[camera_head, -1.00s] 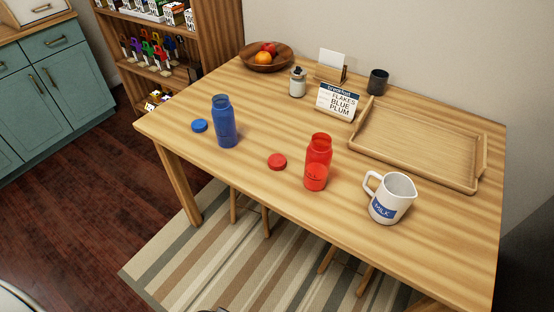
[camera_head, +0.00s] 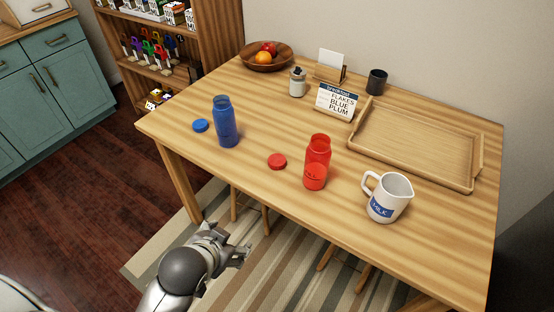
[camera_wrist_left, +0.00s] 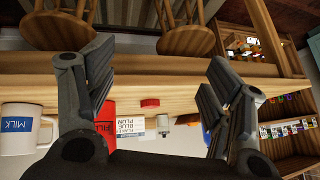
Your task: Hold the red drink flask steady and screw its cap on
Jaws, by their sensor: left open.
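The red drink flask (camera_head: 317,163) stands upright and open-topped near the table's front edge. Its red cap (camera_head: 277,161) lies flat on the table to its left, apart from it. My left gripper (camera_head: 240,252) is in front of and below the table edge, left of the flask, touching nothing. In the left wrist view its two fingers (camera_wrist_left: 158,92) are spread wide with nothing between them. Beyond them in that view are the red cap (camera_wrist_left: 150,102) and part of the red flask (camera_wrist_left: 104,112), which the left-hand finger partly hides. My right gripper is not in view.
The wooden table (camera_head: 250,185) also bears a blue flask (camera_head: 226,122), a blue cap (camera_head: 200,125), a milk jug (camera_head: 388,197), a tray (camera_head: 405,168), a breakfast sign (camera_head: 338,102) and a fruit bowl (camera_head: 266,68). Stools are tucked under the front edge. The table around the red cap is clear.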

